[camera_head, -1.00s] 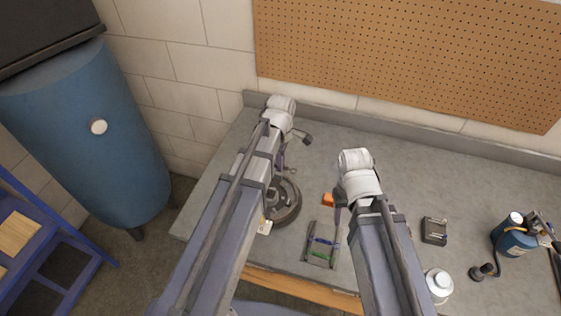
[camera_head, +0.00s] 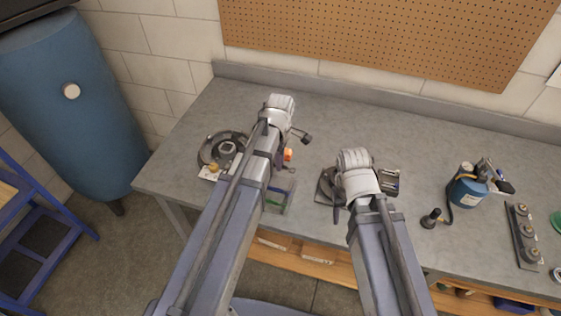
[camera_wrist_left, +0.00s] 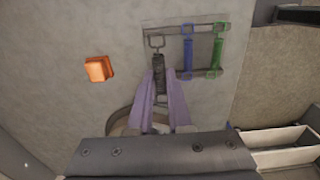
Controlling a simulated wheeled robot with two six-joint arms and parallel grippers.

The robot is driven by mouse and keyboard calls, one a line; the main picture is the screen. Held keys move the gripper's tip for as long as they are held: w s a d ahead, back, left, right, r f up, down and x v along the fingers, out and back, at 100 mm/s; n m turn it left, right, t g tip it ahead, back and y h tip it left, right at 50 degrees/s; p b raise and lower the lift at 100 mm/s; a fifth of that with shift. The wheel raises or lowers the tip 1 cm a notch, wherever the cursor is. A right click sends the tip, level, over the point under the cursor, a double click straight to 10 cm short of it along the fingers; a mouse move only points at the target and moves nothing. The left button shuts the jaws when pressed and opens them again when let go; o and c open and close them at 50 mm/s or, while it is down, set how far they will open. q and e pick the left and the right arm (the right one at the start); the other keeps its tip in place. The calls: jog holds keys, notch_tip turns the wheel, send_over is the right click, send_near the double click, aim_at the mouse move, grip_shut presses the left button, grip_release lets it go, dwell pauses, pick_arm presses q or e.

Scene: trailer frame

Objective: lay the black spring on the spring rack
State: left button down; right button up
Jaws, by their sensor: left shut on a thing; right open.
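The black spring (camera_wrist_left: 158,66) is held upright in the left wrist view, its wire hook overlapping the rack's far rail at the left. My left gripper (camera_wrist_left: 160,100) is shut on its lower part, with purple fingers hiding its lower end. The spring rack (camera_wrist_left: 202,33) carries a blue spring (camera_wrist_left: 188,55) and a green spring (camera_wrist_left: 217,52), to the right of the black one. I cannot tell whether the black spring touches the rack. In the head view, the rack (camera_head: 290,190) is partly behind my left arm. My right gripper (camera_head: 337,202) is open over the bench, mostly hidden by its wrist.
An orange block (camera_wrist_left: 99,68) lies left of the rack. A dark ring-shaped part (camera_head: 205,150) sits at the bench's left. To the right are a small dark box (camera_head: 390,181), a black knob (camera_head: 432,218) and a blue bottle (camera_head: 466,192). The bench's back is clear.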

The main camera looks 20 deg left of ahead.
pick_arm(q)
jog(key=shift+f+b, duration=0.7)
jog(key=shift+f, duration=0.05)
notch_tip(320, 180, down, 4)
jog(key=b, duration=0.3)
jog(key=shift+r, duration=0.25)
pick_arm(e)
notch_tip(320, 180, down, 5)
pick_arm(q)
jog(key=shift+f+b, duration=0.7)
jog(key=shift+b, duration=0.25)
pick_arm(e)
jog(key=shift+f, duration=0.7)
dwell(0.6)
pick_arm(q)
jog(key=c, duration=0.8)
grip_release()
jog(key=shift+c, duration=1.4)
jog(key=shift+r, duration=0.15)
pick_arm(e)
jog(key=shift+r, duration=0.2)
